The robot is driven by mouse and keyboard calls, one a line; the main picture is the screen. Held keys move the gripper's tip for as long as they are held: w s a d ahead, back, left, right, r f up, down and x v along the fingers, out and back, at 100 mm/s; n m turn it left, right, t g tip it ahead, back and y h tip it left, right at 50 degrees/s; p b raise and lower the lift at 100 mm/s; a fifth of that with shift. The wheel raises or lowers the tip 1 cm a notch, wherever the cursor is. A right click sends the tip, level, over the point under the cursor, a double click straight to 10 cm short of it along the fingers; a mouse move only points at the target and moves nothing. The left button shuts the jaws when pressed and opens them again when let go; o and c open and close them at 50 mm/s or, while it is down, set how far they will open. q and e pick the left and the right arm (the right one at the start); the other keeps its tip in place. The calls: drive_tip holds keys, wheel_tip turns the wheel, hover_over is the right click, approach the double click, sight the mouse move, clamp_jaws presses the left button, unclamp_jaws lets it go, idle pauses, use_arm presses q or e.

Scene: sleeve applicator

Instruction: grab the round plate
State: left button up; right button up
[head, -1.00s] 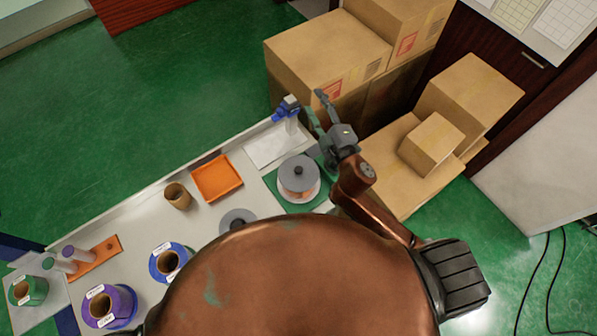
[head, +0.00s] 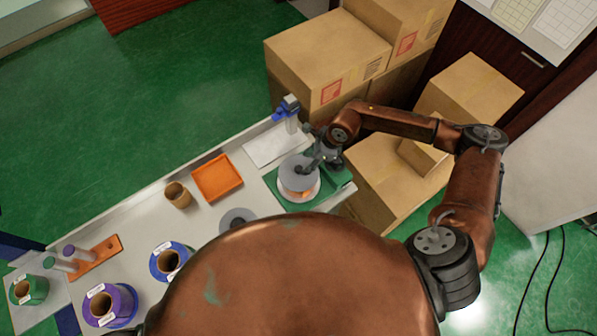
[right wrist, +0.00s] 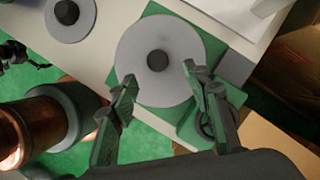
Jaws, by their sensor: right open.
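A round grey plate with a dark knob (head: 297,175) sits on top of the green device (head: 335,181) at the right end of the table. It also shows in the right wrist view (right wrist: 157,62). A second grey disc with a knob (head: 237,220) lies on the table to its left, partly hidden by my body in the head view; the right wrist view shows it too (right wrist: 70,14). My right gripper (right wrist: 159,78) is open and empty, its fingertips spread over the near part of the plate, around the knob's near side. Whether they touch it I cannot tell.
An orange tray (head: 217,178), a brown cup (head: 178,195), a blue-rimmed roll (head: 171,262) and a purple roll (head: 108,304) stand on the table. A blue-topped post (head: 288,109) stands behind the plate. Cardboard boxes (head: 330,50) crowd the back right.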

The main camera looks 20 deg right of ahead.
sight(300, 168)
drive_tip(key=p+x, duration=0.2)
drive_tip(key=x, duration=0.4)
drive_tip(key=shift+a+f, duration=0.15)
drive_tip(key=shift+a, duration=0.1)
drive_tip(key=shift+c, duration=0.7)
clamp_jaws()
